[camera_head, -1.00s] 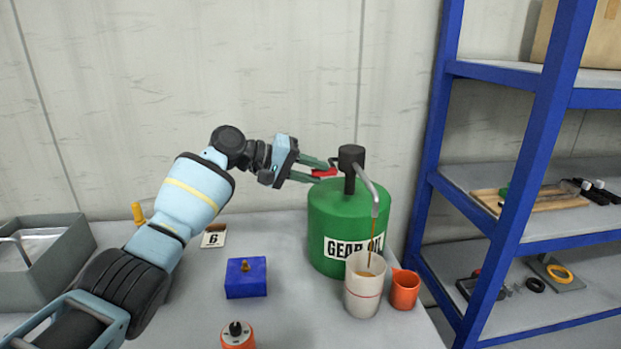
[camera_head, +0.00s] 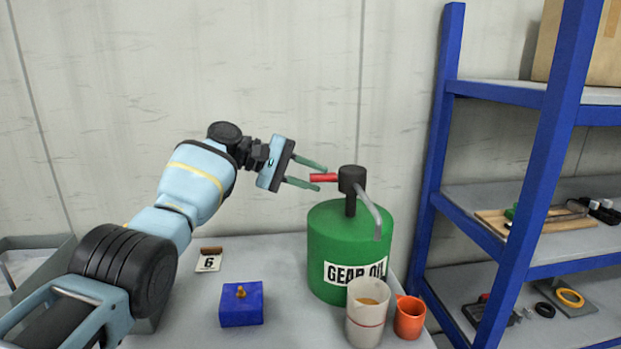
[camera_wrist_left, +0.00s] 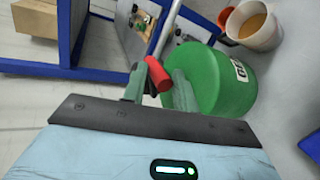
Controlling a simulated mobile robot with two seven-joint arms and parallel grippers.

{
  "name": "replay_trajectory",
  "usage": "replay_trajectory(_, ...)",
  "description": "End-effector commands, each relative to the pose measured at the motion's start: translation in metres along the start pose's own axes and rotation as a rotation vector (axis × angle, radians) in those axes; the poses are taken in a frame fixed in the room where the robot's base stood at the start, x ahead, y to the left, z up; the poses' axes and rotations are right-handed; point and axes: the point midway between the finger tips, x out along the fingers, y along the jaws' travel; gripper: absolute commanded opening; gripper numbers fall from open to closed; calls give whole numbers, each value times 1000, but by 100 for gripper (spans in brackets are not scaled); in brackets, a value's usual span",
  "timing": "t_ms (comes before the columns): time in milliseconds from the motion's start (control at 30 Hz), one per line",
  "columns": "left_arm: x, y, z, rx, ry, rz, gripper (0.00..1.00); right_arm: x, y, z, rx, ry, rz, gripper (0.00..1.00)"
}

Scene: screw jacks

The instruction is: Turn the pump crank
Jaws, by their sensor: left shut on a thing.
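The green gear oil drum (camera_head: 327,240) has a dark pump head (camera_head: 351,180) on top and a grey spout (camera_head: 372,215) pointing down to the right. The red crank handle (camera_head: 323,177) sticks out to the left of the pump head. My left gripper (camera_head: 322,178) is shut on this handle, its green fingers on either side. The handle also shows between the fingers in the left wrist view (camera_wrist_left: 157,76). A white beaker (camera_head: 366,320) with amber oil (camera_head: 368,301) stands below the spout. No oil stream shows. My right gripper is out of view.
An orange jug (camera_head: 409,317) stands right beside the beaker. A blue block with a brass knob (camera_head: 241,307) and a card marked 6 (camera_head: 208,263) are on the table left of the drum. A blue shelf rack (camera_head: 545,160) stands at the right.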

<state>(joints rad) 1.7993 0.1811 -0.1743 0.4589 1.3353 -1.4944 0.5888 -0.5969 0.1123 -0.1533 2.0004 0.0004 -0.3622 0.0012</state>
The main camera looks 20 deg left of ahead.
Motion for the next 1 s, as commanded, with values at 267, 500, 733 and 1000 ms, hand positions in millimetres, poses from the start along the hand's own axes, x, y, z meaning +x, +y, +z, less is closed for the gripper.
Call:
replay_trajectory(267,0,0,0,0,3,-3,0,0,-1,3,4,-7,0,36)
replay_trajectory(500,0,0,0,0,2,-1,50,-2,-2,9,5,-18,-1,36)
replay_trajectory(733,-1,0,0,0,2,0,50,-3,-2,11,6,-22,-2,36)
replay_trajectory(1000,-34,0,-1,0,5,0,50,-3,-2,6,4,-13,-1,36)
